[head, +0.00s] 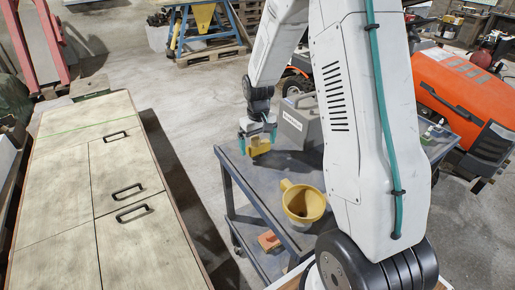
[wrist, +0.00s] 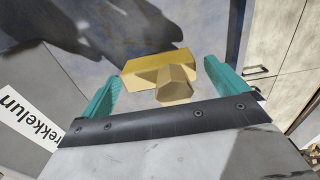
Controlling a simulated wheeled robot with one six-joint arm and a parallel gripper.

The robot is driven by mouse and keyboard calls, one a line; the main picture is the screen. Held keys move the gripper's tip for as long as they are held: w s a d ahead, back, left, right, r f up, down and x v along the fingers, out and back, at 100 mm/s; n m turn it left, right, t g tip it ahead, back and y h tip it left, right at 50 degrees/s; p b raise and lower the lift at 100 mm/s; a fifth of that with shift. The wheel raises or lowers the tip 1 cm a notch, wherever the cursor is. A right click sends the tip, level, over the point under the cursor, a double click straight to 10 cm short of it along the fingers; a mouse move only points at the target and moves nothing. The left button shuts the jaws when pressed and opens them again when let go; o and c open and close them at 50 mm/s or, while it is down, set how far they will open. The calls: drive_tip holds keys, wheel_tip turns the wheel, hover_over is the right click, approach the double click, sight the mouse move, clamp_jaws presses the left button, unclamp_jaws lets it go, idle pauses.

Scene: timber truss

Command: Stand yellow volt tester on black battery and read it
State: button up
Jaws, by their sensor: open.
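A yellow piece with a flat top bar (wrist: 150,66) and a tan faceted stub, likely the volt tester, lies between the two teal fingers of my gripper (wrist: 163,88) in the wrist view. The fingers are spread, with gaps to it on both sides. In the head view my gripper (head: 258,138) is over the far left end of the dark cart top, with the yellow piece (head: 260,147) just below its fingers. I cannot tell whether the fingers touch it or what it rests on. I cannot make out a black battery in either view.
A grey labelled case (head: 297,122) stands right beside my gripper. A yellow funnel-like jug (head: 302,203) stands nearer on the cart (head: 253,190). A wooden cabinet (head: 110,200) is left, across a strip of floor. An orange machine (head: 460,95) is right.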

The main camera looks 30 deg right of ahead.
drive_tip(key=shift+f, duration=0.55)
drive_tip(key=c, duration=1.1)
drive_tip(key=shift+r, duration=0.1)
drive_tip(key=shift+c, duration=0.2)
